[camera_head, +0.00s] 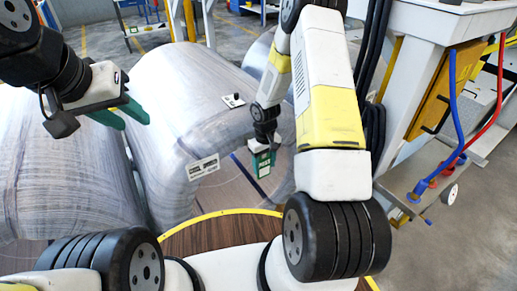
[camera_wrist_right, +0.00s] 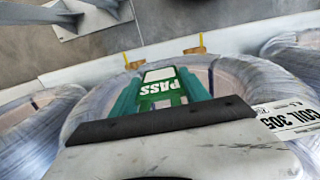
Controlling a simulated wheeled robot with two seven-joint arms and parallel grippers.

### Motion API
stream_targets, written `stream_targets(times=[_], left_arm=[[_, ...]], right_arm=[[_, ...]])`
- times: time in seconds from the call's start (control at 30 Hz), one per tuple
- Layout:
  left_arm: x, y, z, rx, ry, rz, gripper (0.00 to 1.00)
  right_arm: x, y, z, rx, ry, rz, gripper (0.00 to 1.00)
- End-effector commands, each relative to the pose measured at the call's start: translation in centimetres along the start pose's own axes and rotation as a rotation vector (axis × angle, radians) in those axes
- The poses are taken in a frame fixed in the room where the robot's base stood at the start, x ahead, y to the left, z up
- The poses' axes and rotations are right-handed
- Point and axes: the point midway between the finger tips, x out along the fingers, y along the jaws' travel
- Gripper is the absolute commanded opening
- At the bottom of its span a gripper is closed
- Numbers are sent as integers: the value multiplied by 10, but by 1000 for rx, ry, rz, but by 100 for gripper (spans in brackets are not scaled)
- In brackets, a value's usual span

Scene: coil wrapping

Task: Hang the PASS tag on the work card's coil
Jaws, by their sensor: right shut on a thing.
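My right gripper (camera_head: 264,152) is shut on the green PASS tag (camera_head: 263,167) and holds it in front of the middle wrapped coil (camera_head: 185,95). In the right wrist view the PASS tag (camera_wrist_right: 160,88) sits between the green fingers of this gripper (camera_wrist_right: 162,80), its lettering upside down. I cannot tell whether the tag touches the coil. A white label (camera_head: 203,167) is on the coil's near edge; in the right wrist view a label (camera_wrist_right: 291,117) reads COIL 305. A small white plate with a dark knob (camera_head: 233,100) is on the coil's upper side. My left gripper (camera_head: 133,120) is open and empty at upper left. No work card is legible.
Another wrapped coil (camera_head: 55,160) stands at the left, close to the middle one. A white-framed machine (camera_head: 415,90) with blue and red hoses (camera_head: 455,115) stands at the right. A yellow-edged wooden surface (camera_head: 210,235) lies in front. Grey floor shows at far right.

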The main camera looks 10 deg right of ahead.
Motion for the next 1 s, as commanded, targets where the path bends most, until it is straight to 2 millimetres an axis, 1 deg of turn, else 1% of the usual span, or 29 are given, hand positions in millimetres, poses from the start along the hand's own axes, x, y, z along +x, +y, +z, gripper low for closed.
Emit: stream_targets(times=[0.2, 0.53, 0.7, 1.0], left_arm=[[0, 0, 0, 0, 0, 0, 36], [0, 0, 0, 0, 0, 0, 36], [0, 0, 0, 0, 0, 0, 36], [0, 0, 0, 0, 0, 0, 36]], right_arm=[[1, 0, -14, 1, 2, 0, 15], [5, 0, -32, 1, 1, 0, 15], [9, 0, -37, 1, 0, 0, 15], [11, 0, -40, 0, 1, 0, 15]])
